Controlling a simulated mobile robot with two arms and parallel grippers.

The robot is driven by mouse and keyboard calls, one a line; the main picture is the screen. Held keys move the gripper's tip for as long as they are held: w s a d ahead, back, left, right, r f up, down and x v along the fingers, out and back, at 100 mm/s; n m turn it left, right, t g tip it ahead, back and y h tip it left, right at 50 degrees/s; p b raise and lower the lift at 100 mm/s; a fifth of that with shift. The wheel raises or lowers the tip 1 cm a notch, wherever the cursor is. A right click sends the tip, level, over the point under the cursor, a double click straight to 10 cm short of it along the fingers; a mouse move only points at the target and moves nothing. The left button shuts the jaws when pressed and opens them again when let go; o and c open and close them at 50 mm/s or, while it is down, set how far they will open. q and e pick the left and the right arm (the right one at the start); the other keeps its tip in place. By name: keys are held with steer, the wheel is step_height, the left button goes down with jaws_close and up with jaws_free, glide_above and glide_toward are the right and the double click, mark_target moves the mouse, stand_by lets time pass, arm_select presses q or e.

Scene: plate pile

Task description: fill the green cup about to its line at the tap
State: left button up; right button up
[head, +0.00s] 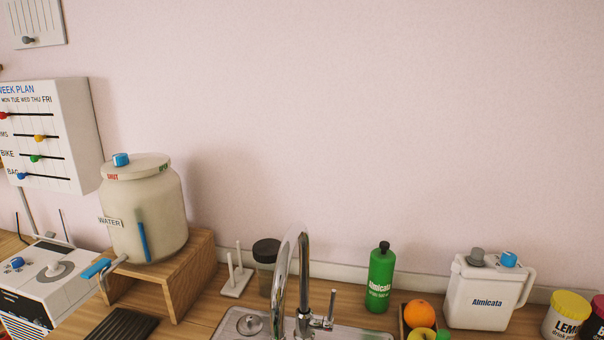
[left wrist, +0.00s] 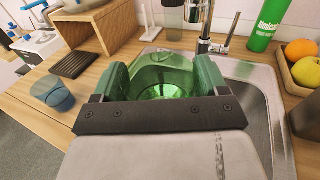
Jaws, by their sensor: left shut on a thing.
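The green cup (left wrist: 165,72) is see-through and shows in the left wrist view. My left gripper (left wrist: 162,80) is shut on it, with one finger on each side. The cup is over the sink's left edge area; I cannot make out its line or any water in it. It is not seen in the head view. The cream water crock (head: 146,215) stands on a wooden stand, with a blue-levered tap (head: 97,268) low at its front left. A chrome sink tap (head: 304,255) stands at the front centre. My right gripper is in neither view.
A dark slatted mat (left wrist: 75,62) lies by the wooden stand (left wrist: 100,30). A see-through blue cup (left wrist: 52,95) stands at the counter's left. The sink (left wrist: 262,95) is to the right. A green bottle (head: 380,278) and a white jug (head: 487,292) stand at the back.

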arm_select(q)
steer(key=s+a+f, duration=0.1)
steer(key=a+f, duration=0.1)
steer(key=a, duration=0.5)
steer(key=s+a+f+h, duration=0.1)
steer(key=a+f, duration=0.2)
steer(key=a, duration=0.5)
steer(key=shift+s+f+m, duration=0.3)
steer(key=shift+f+m, duration=0.05)
steer(key=shift+m, duration=0.05)
steer(key=shift+a, duration=0.1)
